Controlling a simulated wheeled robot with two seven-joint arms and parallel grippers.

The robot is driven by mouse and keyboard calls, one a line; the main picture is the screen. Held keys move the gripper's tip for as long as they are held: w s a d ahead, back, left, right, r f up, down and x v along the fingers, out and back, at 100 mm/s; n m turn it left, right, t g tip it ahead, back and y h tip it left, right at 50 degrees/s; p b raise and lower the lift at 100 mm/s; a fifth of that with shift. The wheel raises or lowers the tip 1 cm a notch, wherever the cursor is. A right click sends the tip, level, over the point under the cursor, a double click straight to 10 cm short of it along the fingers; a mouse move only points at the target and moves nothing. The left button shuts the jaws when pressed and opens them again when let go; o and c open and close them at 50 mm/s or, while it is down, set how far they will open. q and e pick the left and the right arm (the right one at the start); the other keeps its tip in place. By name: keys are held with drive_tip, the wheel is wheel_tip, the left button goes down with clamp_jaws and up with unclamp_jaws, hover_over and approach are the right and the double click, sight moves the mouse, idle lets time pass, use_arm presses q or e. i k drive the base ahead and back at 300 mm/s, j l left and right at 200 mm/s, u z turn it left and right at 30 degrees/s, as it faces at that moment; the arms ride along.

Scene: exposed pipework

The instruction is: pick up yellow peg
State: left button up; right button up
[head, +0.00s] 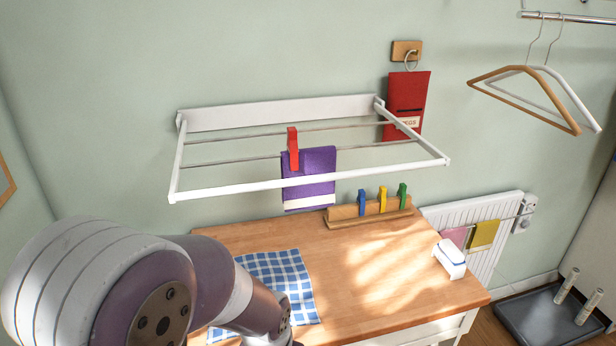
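The yellow peg (382,198) stands upright on a wooden peg holder (345,212) at the back of the wooden table. A blue peg (362,202) is to its left and a green peg (402,196) to its right, both upright on the same holder. My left arm reaches in from the lower left over the table's left part. Its gripper is out of the picture, and so is my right gripper.
A white wall rack (312,181) juts out above the table; a red peg (293,149) and a purple cloth (308,178) hang on it. A checked cloth (290,280) and a white box (450,260) lie on the table (375,280). Its middle is clear.

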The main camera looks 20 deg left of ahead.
sight(382, 196)
drive_tip(key=i+l+z, duration=0.15)
drive_tip(key=l+z, duration=0.2)
drive_tip(key=i+l+z, duration=0.2)
drive_tip(key=l+z, duration=0.15)
drive_tip(key=i+l+z, duration=0.35)
drive_tip(key=i+l+u, duration=0.1)
drive_tip(key=i+l, duration=0.2)
drive_tip(key=i, duration=0.25)
drive_tip(key=i+l+u, duration=0.1)
drive_tip(key=i+l, duration=0.3)
drive_tip(key=i, duration=0.2)
drive_tip(key=i+j+u, duration=0.15)
drive_tip(key=u, duration=0.35)
drive_tip(key=i+u, duration=0.65)
drive_tip(key=u, duration=0.35)
drive_tip(key=i+l+u, duration=0.2)
drive_tip(key=u, duration=0.25)
drive_tip(key=i+l+u, duration=0.2)
drive_tip(key=i+j, duration=0.05)
drive_tip(key=i, duration=0.05)
